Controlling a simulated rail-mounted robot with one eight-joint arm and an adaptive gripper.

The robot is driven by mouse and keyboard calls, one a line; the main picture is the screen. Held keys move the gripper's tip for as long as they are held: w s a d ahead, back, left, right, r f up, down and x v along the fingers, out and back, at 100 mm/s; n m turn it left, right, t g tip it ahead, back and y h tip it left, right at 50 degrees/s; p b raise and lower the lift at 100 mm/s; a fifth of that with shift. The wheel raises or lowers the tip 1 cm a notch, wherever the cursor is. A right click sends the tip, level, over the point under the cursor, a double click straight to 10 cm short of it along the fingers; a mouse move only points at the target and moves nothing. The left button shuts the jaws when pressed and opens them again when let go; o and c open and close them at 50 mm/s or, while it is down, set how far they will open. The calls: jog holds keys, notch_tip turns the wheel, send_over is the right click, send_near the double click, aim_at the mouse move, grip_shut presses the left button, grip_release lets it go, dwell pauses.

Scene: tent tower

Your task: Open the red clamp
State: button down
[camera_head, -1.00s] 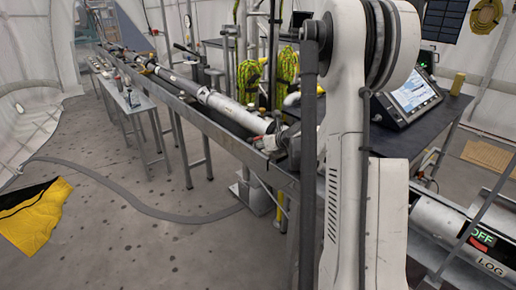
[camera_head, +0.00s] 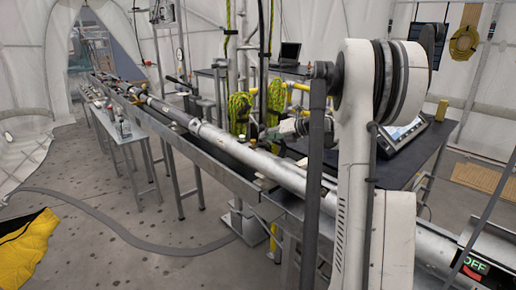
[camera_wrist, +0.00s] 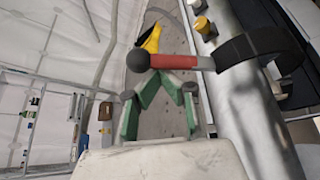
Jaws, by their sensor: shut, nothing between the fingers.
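The red clamp shows in the wrist view as a red lever (camera_wrist: 178,62) with a dark ball at its left end. Its right end meets a dark curved band (camera_wrist: 262,45) around the silver tube (camera_wrist: 245,100). My gripper (camera_wrist: 163,78), with green fingers, is shut and empty. Its fingertips appear just below the lever in the picture; I cannot tell whether they touch it. In the head view my arm hides part of the long tube (camera_head: 255,158), and I cannot make out the clamp there.
In the head view, a narrow metal bench (camera_head: 135,140) stands left of the tube's support. A dark table with a tilted screen (camera_head: 400,135) is at the right. A grey hose (camera_head: 130,232) and yellow fabric (camera_head: 25,250) lie on the floor, which is otherwise largely open.

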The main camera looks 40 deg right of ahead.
jog(key=d+r, duration=0.1)
jog(key=d, duration=0.6)
jog(key=d+r, duration=0.2)
jog(key=d, duration=0.6)
jog(key=shift+d+r, duration=0.25)
jog(key=shift+d, duration=0.05)
jog(key=shift+s+d, duration=0.1)
jog(key=a+r, duration=0.1)
jog(key=a, duration=0.4)
jog(key=s+d+f, duration=0.1)
jog(key=s+d, duration=0.4)
jog(key=s, duration=0.4)
jog(key=shift+f+b, duration=0.2)
jog(key=shift+b, duration=0.1)
jog(key=shift+a, duration=0.1)
